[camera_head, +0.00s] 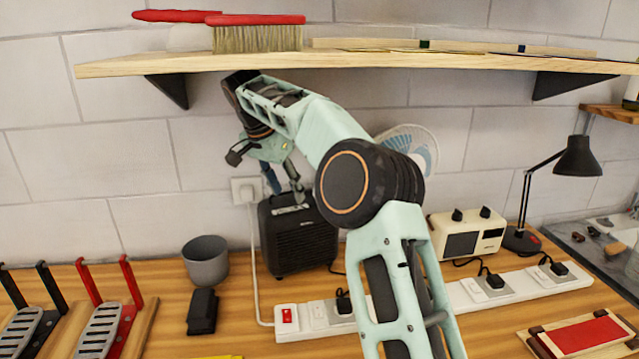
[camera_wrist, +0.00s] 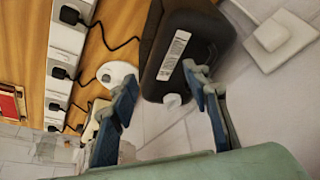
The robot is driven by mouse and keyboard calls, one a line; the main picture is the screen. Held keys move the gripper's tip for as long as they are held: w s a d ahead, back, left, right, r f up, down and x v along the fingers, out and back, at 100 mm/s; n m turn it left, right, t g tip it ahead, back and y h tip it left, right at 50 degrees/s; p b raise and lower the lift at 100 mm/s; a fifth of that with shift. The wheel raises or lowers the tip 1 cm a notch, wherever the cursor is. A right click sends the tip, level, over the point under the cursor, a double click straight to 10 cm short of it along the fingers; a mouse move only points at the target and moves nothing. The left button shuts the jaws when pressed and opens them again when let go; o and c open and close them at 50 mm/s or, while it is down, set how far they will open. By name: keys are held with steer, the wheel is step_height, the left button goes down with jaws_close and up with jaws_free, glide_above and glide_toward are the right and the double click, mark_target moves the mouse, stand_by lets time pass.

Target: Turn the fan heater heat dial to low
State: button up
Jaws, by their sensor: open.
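The fan heater (camera_head: 298,240) looks to be the black box with a slatted front, standing on the bench against the wall. In the wrist view the dark heater (camera_wrist: 190,40) shows a pale label strip (camera_wrist: 174,56) and a small whitish knob (camera_wrist: 172,100) at its edge, likely the heat dial. I cannot read its setting. My gripper (camera_head: 284,188) is just above the heater's top, pointing down. In the wrist view my gripper (camera_wrist: 160,76) is open, its two fingers apart with the knob between them in the picture. Contact cannot be told.
A grey cup (camera_head: 205,262) and black block (camera_head: 202,312) stand left of the heater. A white power strip (camera_head: 460,296), cream appliance (camera_head: 466,236), white fan (camera_head: 415,150) and black lamp (camera_head: 578,158) are to the right.

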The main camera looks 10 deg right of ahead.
steer(key=w+d+p, duration=0.3)
steer(key=w, duration=0.1)
steer(key=w+d+p, duration=0.4)
steer(key=shift+d+r, duration=0.2)
steer(key=shift+d, duration=0.05)
steer(key=x, duration=0.4)
steer(key=shift+d, duration=0.1)
steer(key=shift+x, duration=0.75)
steer(key=shift+c, duration=0.4)
steer(key=c, duration=1.1)
